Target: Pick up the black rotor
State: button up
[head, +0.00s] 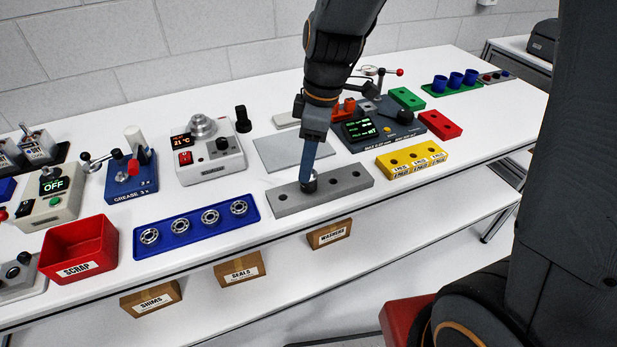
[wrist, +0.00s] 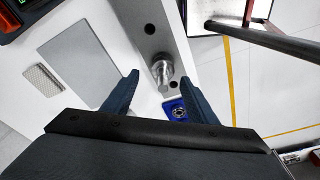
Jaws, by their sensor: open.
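The rotor (head: 309,184) is a short cylinder, dark in the head view. It stands upright in the grey block with holes (head: 285,203). In the wrist view the rotor (wrist: 162,73) looks metallic grey, with a shaft and a wider body. My gripper (head: 311,172) points down at the rotor from above, and a finger overlaps its top in the head view. In the wrist view my gripper (wrist: 160,79) is open, with one finger on each side of the rotor and a visible gap to both. Contact is not visible. The grey block (wrist: 141,9) also shows there.
A blue tray (head: 180,241) with several bearings lies left of the block. A yellow block (head: 398,165) and a dark tester (head: 360,135) stand to the right. A grey plate (head: 293,153) lies behind. A red scrap bin (head: 100,235) is further left. The table's front edge is close.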

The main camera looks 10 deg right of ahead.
jog(key=f, duration=0.2)
jog(key=f+p, duration=0.1)
jog(key=shift+s+a+f, duration=0.1)
jog(key=shift+s+a, duration=0.05)
jog(key=shift+s, duration=0.1)
jog(key=shift+w+a+f, duration=0.1)
jog(key=shift+f, duration=0.6)
jog(key=c, duration=1.3)
grip_shut()
jog(key=shift+r, duration=0.2)
